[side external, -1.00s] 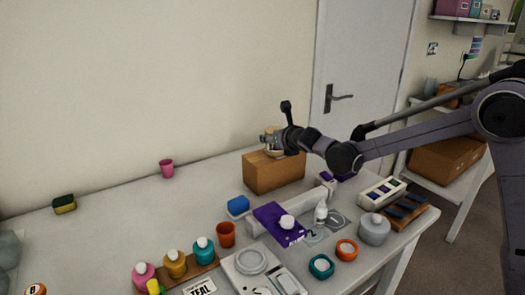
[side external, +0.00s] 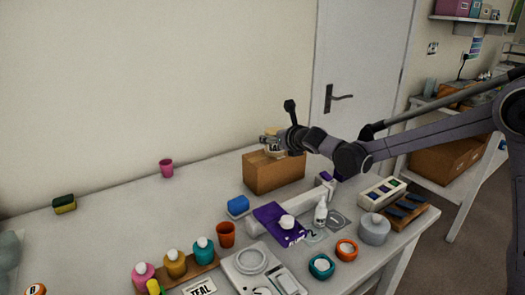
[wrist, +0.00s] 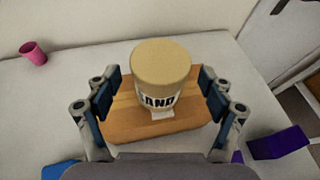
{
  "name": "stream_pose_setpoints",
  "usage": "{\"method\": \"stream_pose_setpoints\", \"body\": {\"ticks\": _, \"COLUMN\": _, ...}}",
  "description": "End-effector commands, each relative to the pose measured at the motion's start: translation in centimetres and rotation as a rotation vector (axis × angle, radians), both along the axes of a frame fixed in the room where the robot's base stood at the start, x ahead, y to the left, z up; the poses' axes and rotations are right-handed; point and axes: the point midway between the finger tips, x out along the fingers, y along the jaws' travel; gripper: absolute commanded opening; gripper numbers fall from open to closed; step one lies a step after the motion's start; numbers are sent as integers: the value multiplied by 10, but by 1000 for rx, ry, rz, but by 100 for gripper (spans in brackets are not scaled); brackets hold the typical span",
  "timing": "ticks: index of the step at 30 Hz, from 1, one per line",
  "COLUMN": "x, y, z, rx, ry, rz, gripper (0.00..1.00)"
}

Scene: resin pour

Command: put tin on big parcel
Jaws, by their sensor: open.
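The tin (wrist: 160,75) is a tan-lidded can with a white label reading "AND" in dark letters. It stands upright on top of the big parcel, a brown cardboard box (side external: 275,174); the parcel's top also shows in the wrist view (wrist: 125,122). My gripper (wrist: 160,88) is open, with one blue-padded finger on each side of the tin and gaps visible between pads and tin. In the side view my gripper (side external: 272,141) is at the parcel's top and partly hides the tin.
A pink cup (side external: 166,168) stands far left of the parcel. A blue block (side external: 238,205), a purple box (side external: 280,224) and an orange cup (side external: 226,235) are in front of it. The table between the parcel and the pink cup is clear.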

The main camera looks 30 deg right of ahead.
Motion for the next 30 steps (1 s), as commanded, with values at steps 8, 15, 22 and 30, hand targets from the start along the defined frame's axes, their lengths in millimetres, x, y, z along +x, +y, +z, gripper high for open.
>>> {"method": "stream_pose_setpoints", "body": {"ticks": 8, "x": -41, "y": 11, "z": 18, "rx": 1, "ry": -1, "rz": 2, "gripper": 81}}
{"method": "stream_pose_setpoints", "body": {"ticks": 15, "x": -70, "y": 18, "z": 30, "rx": -1, "ry": 0, "rz": 1, "gripper": 81}}
{"method": "stream_pose_setpoints", "body": {"ticks": 22, "x": -84, "y": 21, "z": 35, "rx": 3, "ry": -1, "rz": 0, "gripper": 81}}
{"method": "stream_pose_setpoints", "body": {"ticks": 30, "x": -119, "y": 6, "z": 34, "rx": 336, "ry": -15, "rz": -171, "gripper": 81}}
